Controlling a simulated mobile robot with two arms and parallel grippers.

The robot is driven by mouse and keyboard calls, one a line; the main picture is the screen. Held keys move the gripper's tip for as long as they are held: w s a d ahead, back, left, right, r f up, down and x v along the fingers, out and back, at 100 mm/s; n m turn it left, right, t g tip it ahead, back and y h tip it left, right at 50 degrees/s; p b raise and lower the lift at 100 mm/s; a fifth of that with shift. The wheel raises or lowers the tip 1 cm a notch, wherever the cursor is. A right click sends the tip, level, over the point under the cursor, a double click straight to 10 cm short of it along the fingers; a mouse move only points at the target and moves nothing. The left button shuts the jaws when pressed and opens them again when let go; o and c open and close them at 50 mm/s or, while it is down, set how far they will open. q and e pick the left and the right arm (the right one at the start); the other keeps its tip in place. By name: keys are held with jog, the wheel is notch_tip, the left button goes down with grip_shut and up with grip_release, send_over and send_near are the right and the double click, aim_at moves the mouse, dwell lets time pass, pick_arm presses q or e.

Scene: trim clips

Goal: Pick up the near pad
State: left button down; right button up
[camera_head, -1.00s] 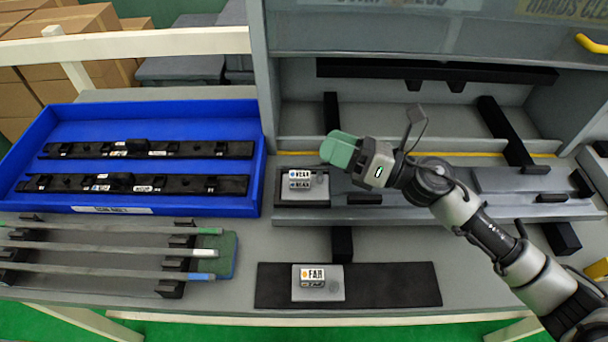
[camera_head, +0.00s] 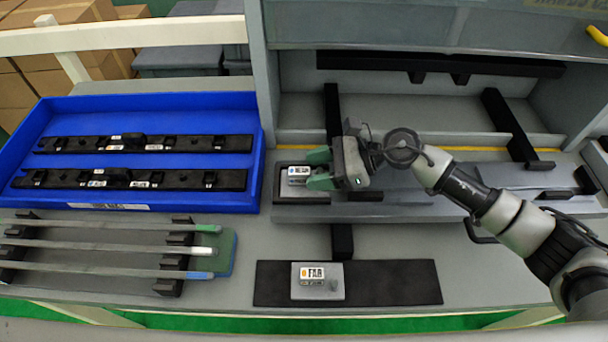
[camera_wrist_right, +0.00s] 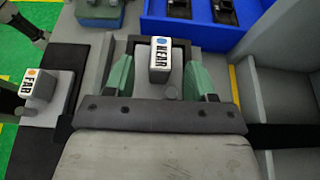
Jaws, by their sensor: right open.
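The near pad (camera_head: 298,176) is a small block with a white label reading NEAR, set on a grey base in a dark square frame (camera_head: 283,198). In the right wrist view the near pad (camera_wrist_right: 168,58) stands upright between my fingers. My right gripper (camera_head: 319,168) is open, with its two green fingers at either side of the pad. The right gripper (camera_wrist_right: 163,82) also shows in the wrist view, with gaps between the fingers and the label block. The pad's right part is partly hidden by the gripper in the head view. My left gripper is not in view.
A pad labelled FAR (camera_head: 318,283) sits on a black mat (camera_head: 400,283) at the front. A blue tray (camera_head: 258,150) with two black strips is at the left, above several rods on clips (camera_head: 110,250). A grey raised machine frame (camera_head: 450,30) stands behind.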

aim_at(303, 170)
jog(key=x, duration=0.3)
jog(key=shift+a+p, duration=0.1)
jog(key=shift+p, duration=0.2)
jog(key=shift+c, duration=0.4)
jog(key=c, duration=0.9)
